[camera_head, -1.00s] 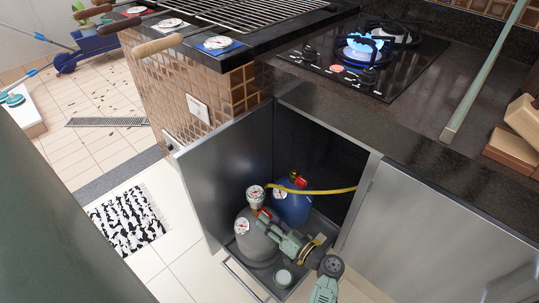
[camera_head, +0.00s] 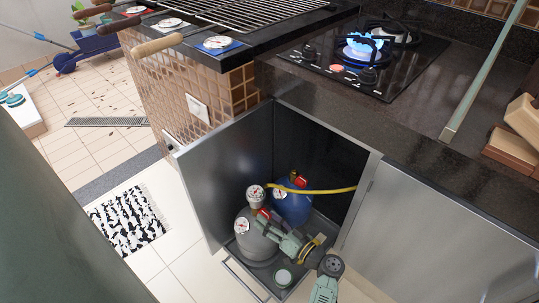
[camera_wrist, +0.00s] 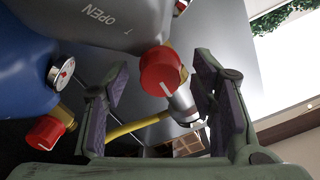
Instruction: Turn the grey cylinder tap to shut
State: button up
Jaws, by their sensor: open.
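The grey cylinder (camera_head: 253,248) stands in the open cabinet, at the front left of the blue cylinder (camera_head: 291,207). In the wrist view the grey cylinder (camera_wrist: 130,25) fills the top, with the word OPEN and a mark on it. Its red tap (camera_wrist: 162,72) is a round knob with a white line. My gripper (camera_wrist: 160,82) is open, with one finger on each side of the red tap in the picture. I see no clear contact. In the head view my gripper (camera_head: 270,223) is over the grey cylinder's upper right side and hides part of it.
The blue cylinder's own red tap (camera_wrist: 45,132) is left of my gripper in the wrist view. A yellow hose (camera_head: 318,191) runs to the right. The cabinet door (camera_head: 228,180) stands open on the left. A burner (camera_head: 364,47) burns blue on the hob above.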

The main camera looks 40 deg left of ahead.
jog(key=d, duration=1.2)
jog(key=shift+s, duration=0.45)
